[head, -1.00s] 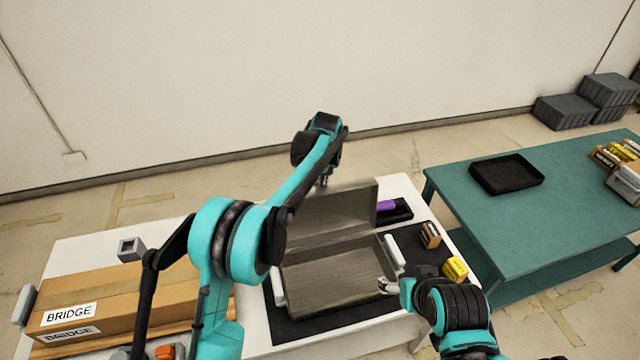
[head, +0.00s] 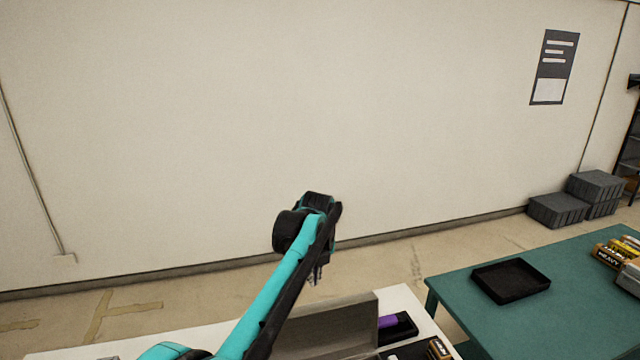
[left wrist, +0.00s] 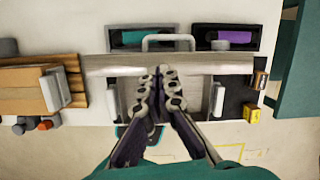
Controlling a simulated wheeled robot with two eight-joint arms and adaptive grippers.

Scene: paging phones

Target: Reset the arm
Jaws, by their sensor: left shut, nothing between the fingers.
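My left arm reaches up from the bottom of the head view. My left gripper (head: 316,274) hangs at its end, partly hidden by the wrist, above the far side of the white table. In the left wrist view its fingers (left wrist: 160,72) are together and empty, above the open grey case. The case's raised lid (head: 330,328) shows at the bottom of the head view. Its light handle (left wrist: 168,38) shows in the left wrist view. My right gripper is in neither current view.
Behind the case are black trays with a purple item (left wrist: 234,37) and a teal item (left wrist: 140,38). A cardboard box (left wrist: 28,92) lies left, a yellow box (left wrist: 252,114) right. A green table (head: 470,325) with a black tray (head: 510,280) stands to the right.

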